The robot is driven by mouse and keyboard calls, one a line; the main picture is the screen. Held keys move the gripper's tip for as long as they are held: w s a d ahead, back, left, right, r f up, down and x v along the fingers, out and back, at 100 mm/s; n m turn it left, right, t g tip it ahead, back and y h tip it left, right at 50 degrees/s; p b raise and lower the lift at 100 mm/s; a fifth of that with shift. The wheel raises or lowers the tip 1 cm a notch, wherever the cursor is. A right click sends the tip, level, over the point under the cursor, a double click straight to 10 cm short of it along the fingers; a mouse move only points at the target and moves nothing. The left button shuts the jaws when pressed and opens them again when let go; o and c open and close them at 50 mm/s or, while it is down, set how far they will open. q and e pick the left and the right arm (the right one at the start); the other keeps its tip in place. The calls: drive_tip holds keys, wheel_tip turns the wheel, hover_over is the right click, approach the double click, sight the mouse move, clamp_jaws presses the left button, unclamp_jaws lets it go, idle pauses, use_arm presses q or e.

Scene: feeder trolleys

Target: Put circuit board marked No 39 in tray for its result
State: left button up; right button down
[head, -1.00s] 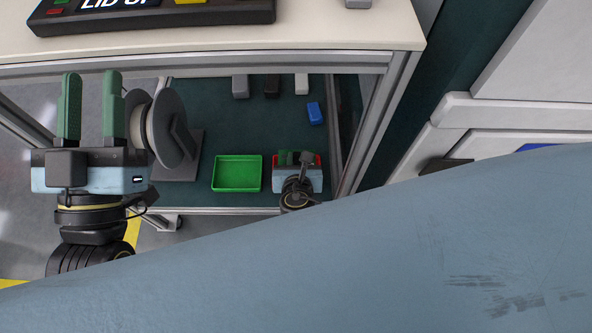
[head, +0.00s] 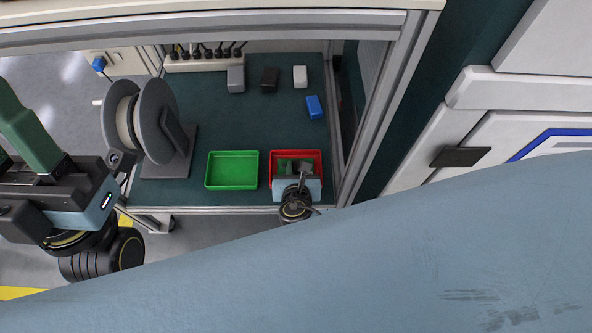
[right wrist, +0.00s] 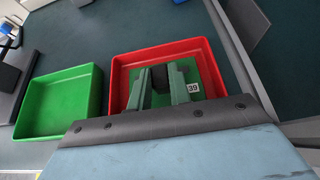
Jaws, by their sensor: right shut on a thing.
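The green circuit board (right wrist: 205,72) with a white label reading 39 shows in the right wrist view, within the outline of the red tray (right wrist: 160,52). My right gripper (right wrist: 160,88) is shut on the board, at a dark part between its fingers. Whether the board touches the tray floor I cannot tell. In the head view my right gripper (head: 294,170) is over the red tray (head: 319,160) and partly hides the board. The green tray (head: 232,184) stands empty to its left. My left gripper (head: 18,140) is at the left edge, fingers apart and empty, partly cut off.
A grey spool on a stand (head: 160,130) is left of the trays on the shelf. Grey, black, white and blue (head: 314,106) blocks lie behind. A power strip (head: 205,62) is at the back. Frame posts and the tabletop edge bound the shelf.

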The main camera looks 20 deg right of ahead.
drive_tip(key=shift+f, duration=0.15)
drive_tip(key=c, duration=1.3)
unclamp_jaws()
